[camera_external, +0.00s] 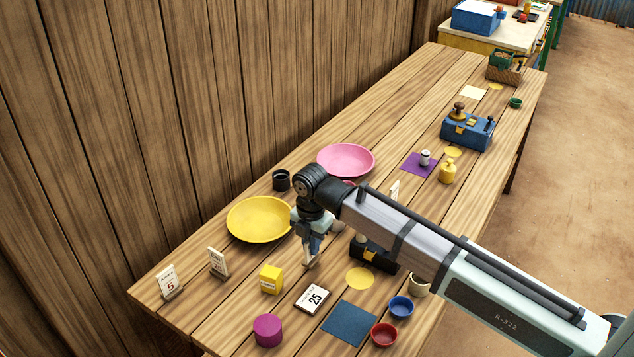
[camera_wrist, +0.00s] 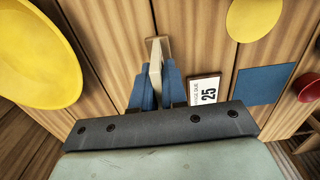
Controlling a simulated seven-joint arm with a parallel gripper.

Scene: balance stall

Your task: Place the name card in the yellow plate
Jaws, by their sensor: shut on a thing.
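My gripper (camera_external: 312,246) points down at the table, to the right of the yellow plate (camera_external: 258,222). It is shut on a thin pale card on a small wooden foot (camera_external: 309,262), which I take to be the name card. The wrist view shows the card (camera_wrist: 156,55) nearly edge-on between the blue fingertips of my gripper (camera_wrist: 154,75), so its printed face is hidden. I cannot tell whether its foot touches the table. The yellow plate also shows at the left of the wrist view (camera_wrist: 35,55); it looks empty.
A flat "25" card (camera_external: 313,298), a yellow box (camera_external: 271,279) and a blue mat (camera_external: 350,323) lie nearby. Two standing cards (camera_external: 168,281) (camera_external: 218,262) are at the left. A black cup (camera_external: 281,180) and pink plate (camera_external: 346,159) stand beyond the yellow plate.

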